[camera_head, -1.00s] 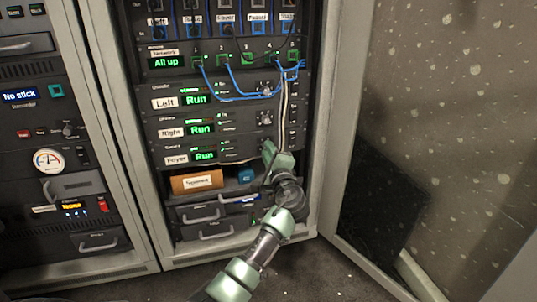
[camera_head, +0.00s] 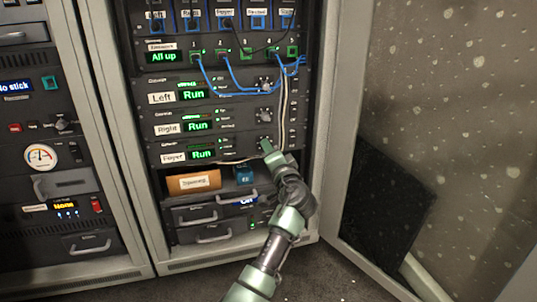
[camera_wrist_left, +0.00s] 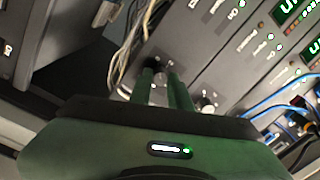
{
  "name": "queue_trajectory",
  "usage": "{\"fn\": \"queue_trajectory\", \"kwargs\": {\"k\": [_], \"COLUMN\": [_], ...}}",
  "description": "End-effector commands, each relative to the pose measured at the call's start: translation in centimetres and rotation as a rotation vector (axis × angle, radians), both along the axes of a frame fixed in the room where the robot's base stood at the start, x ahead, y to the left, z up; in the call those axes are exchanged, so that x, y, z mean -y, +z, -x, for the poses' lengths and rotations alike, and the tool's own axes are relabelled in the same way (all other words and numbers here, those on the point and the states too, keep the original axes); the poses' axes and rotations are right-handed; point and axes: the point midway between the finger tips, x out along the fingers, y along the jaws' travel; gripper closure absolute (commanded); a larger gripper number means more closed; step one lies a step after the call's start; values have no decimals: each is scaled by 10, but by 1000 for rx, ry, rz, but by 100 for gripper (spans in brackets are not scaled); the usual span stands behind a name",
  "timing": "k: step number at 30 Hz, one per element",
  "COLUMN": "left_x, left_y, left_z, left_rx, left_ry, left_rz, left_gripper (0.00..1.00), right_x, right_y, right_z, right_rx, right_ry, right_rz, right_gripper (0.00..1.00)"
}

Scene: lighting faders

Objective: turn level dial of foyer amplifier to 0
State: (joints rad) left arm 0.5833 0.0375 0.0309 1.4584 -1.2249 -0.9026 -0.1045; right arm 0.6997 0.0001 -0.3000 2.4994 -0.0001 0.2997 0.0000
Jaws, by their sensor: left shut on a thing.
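The foyer amplifier (camera_head: 228,151) is the lowest of three similar units in the rack, with a "Foyer" label (camera_head: 173,157) and a green "Run" display (camera_head: 202,154). My left gripper (camera_head: 266,146) is at the right part of its front panel and hides its level dial there. In the left wrist view a dark round dial (camera_wrist_left: 157,68) sits between the two green fingers (camera_wrist_left: 163,84), which are shut on it. The dial's pointer and scale cannot be read. My right gripper is not in view.
The Right amplifier (camera_head: 228,124) and Left amplifier (camera_head: 228,93) sit above, each with a dial at the right. Blue cables (camera_head: 240,88) and pale cables (camera_head: 284,105) hang close by. An orange-brown box (camera_head: 193,182) sits on the shelf below. An open cabinet door (camera_head: 340,130) stands at the right.

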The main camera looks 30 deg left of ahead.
Motion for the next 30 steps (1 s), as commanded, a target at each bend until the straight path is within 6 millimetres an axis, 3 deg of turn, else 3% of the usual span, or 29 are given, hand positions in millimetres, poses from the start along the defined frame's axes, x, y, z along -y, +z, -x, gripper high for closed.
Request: {"fn": "queue_trajectory", "kwargs": {"k": [21,22,24,30], "left_x": [1,1,1,0], "left_y": [-3,-3,-3,-1], "left_z": [0,0,0,0], "left_rx": [55,55,55,56], "left_ry": [1,1,2,1], "left_rz": [55,55,53,51], "left_gripper": [100,79,60,60], "right_x": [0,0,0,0], "right_y": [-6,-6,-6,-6], "right_z": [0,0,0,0], "right_rx": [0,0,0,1], "right_ry": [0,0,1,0], "right_rz": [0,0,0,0], "right_gripper": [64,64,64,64]}}
